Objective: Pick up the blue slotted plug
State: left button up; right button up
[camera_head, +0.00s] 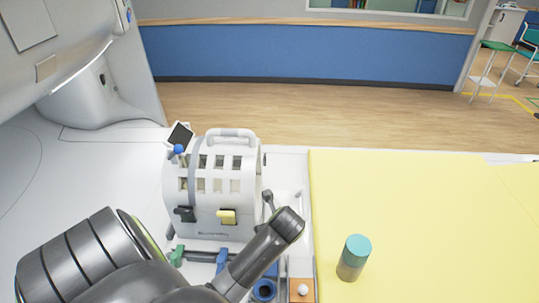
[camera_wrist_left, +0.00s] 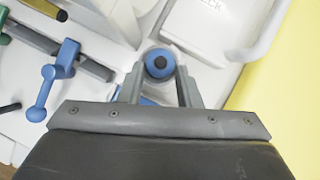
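In the left wrist view a round blue piece with a dark centre (camera_wrist_left: 159,64), which looks like the blue slotted plug, sits between the two grey fingers of my left gripper (camera_wrist_left: 160,85). The fingers are apart, one on each side of it; narrow gaps seem to show, and I cannot tell contact. No slot is clear. In the head view my left arm covers the left gripper. A blue ring with a dark hole (camera_head: 263,291) shows at the bottom beside the arm; I cannot tell whether it is the same piece. My right gripper is not in view.
A white slotted head coil (camera_head: 218,205) stands behind the arm. A blue clamp (camera_head: 222,261) and a green clamp (camera_head: 177,256) sit on a dark bar before it. A teal-capped cylinder (camera_head: 353,260) stands on the yellow mat (camera_head: 430,215), which is otherwise clear.

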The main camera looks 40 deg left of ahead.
pick_arm(q)
jog(key=shift+w+a+f+p, duration=0.25)
jog(key=shift+a+f+p, duration=0.05)
jog(key=shift+a+f, duration=0.25)
jog(key=shift+w+a+f+p, duration=0.25)
jog(key=shift+a+f, duration=0.25)
jog(key=shift+f, duration=0.05)
jog(key=shift+x, duration=0.8)
jog(key=shift+d, duration=0.1)
grip_shut()
jog(key=shift+r, duration=0.1)
